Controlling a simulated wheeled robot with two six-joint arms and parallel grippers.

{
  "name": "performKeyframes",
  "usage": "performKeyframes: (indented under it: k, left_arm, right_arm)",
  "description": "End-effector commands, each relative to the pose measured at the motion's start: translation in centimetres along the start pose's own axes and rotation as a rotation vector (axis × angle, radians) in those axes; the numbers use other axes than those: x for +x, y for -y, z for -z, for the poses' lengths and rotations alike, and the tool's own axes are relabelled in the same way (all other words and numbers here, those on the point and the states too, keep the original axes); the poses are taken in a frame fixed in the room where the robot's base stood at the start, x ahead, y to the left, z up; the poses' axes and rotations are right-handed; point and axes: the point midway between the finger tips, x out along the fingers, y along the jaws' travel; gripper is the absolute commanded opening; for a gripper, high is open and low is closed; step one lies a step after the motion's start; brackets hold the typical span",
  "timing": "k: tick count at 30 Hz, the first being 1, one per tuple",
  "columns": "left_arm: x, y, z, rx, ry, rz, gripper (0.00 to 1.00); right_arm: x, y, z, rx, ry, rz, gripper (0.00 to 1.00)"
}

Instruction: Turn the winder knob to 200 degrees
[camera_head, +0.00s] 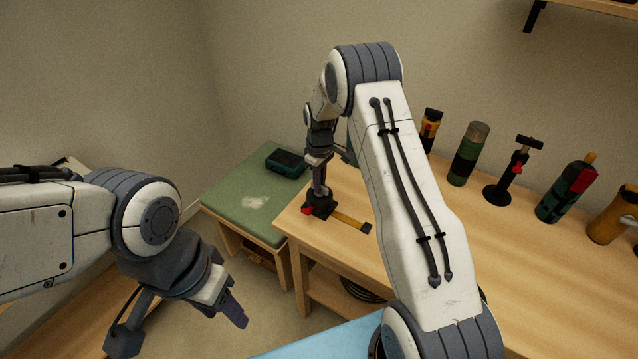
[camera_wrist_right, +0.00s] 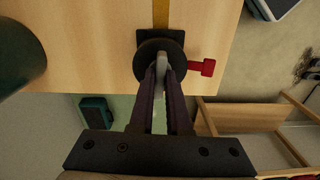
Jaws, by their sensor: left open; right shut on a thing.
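The winder (camera_head: 322,210) is a small dark device near the left corner of the wooden table, with a red piece and a yellow strap running to the right. In the right wrist view its round black body (camera_wrist_right: 146,60) carries a pale upright knob (camera_wrist_right: 161,66). A red tab (camera_wrist_right: 207,68) sticks out to the right. My right gripper (camera_head: 318,190) points down onto the winder; its fingers (camera_wrist_right: 160,80) are shut on the knob from both sides. The knob's angle cannot be read. My left gripper (camera_head: 238,314) is open and empty over the floor, away from the table.
Several flashlight-like tools and a black stand (camera_head: 497,195) line the back of the wooden table (camera_head: 540,290). A green-topped bench (camera_head: 232,203) with a dark green box (camera_head: 286,162) stands left. A dark green cylinder (camera_wrist_right: 18,55) is close left in the wrist view.

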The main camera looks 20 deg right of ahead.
Motion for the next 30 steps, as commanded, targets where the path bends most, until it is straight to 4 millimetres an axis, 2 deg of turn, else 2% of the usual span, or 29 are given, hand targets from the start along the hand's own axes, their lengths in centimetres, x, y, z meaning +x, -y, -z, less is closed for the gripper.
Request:
performKeyframes:
  k: [8, 30]
  left_arm:
    - [0.07, 0.00, 0.00, 0.000, 0.000, 0.000, 0.50]
    - [0.22, 0.02, -0.01, 0.000, 0.000, 0.000, 0.50]
  right_arm:
    - [-0.04, 0.03, -0.01, 0.202, 0.001, 0.001, 0.00]
    - [-0.07, 0.05, -0.03, 0.903, 0.003, 0.001, 0.00]
